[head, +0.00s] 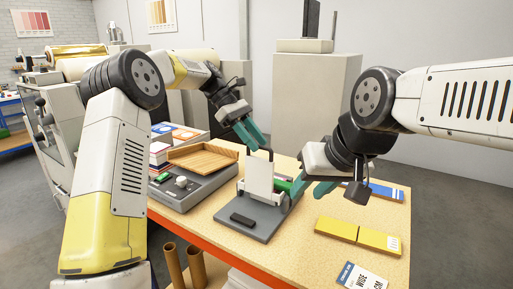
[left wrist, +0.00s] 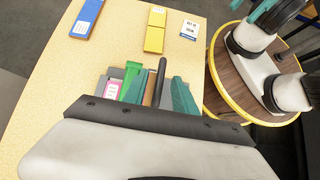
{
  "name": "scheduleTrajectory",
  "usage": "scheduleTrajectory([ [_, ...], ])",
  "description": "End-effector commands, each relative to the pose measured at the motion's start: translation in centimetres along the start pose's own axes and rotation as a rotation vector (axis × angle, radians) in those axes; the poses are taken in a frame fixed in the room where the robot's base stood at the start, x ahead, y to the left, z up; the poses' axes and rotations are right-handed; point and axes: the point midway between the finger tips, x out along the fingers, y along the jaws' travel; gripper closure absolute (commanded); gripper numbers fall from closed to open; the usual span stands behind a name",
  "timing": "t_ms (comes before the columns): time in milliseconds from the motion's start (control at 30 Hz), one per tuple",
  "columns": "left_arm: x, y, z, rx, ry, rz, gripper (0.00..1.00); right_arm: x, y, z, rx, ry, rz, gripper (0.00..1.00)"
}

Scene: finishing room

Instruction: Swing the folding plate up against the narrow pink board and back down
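The folding plate (head: 260,180) is a pale panel standing roughly upright on a grey base (head: 248,221). A dark rod handle rises at its top edge and shows in the left wrist view (left wrist: 158,78). My left gripper (head: 257,147) is just above the plate's top; its teal fingers are apart, one on each side of the rod, with gaps visible. My right gripper (head: 311,188) is open and empty, right of the base. A green block (head: 282,184) is partly hidden behind the plate. I cannot surely pick out the narrow pink board; a pinkish patch (left wrist: 113,88) shows in the left wrist view.
A dark bar (head: 242,220) lies on the base's front. Left of it are a grey unit (head: 186,198) and a wooden tray (head: 203,157). Yellow blocks (head: 357,233), a blue block (head: 387,192) and a card (head: 361,276) lie to the right. Bare tabletop lies between.

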Motion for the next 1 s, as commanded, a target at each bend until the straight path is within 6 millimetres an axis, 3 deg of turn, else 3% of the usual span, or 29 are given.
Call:
scheduleTrajectory([
  [100, -2.2, 0.1, 0.0, 0.002, 0.001, 0.004, 0.67, 0.0, 0.0, 0.0, 0.0, 0.0, 0.0, 0.64],
  [300, -4.3, 0.1, -0.1, 0.0, 0.0, 0.001, 0.67, 0.0, 0.0, 0.0, 0.0, 0.0, 0.0, 0.64],
  [767, -4.9, -0.2, 0.2, 0.01, 0.01, 0.004, 0.67, 0.0, 0.0, 0.0, 0.0, 0.0, 0.0, 0.64],
  [867, -5.4, -1.1, 1.1, 0.053, 0.056, 0.023, 0.67, 0.0, 0.0, 0.0, 0.0, 0.0, 0.0, 0.64],
  [1000, -6.3, -4.1, 2.7, 0.173, 0.182, 0.064, 0.67, 0.0, 0.0, 0.0, 0.0, 0.0, 0.0, 0.64],
])
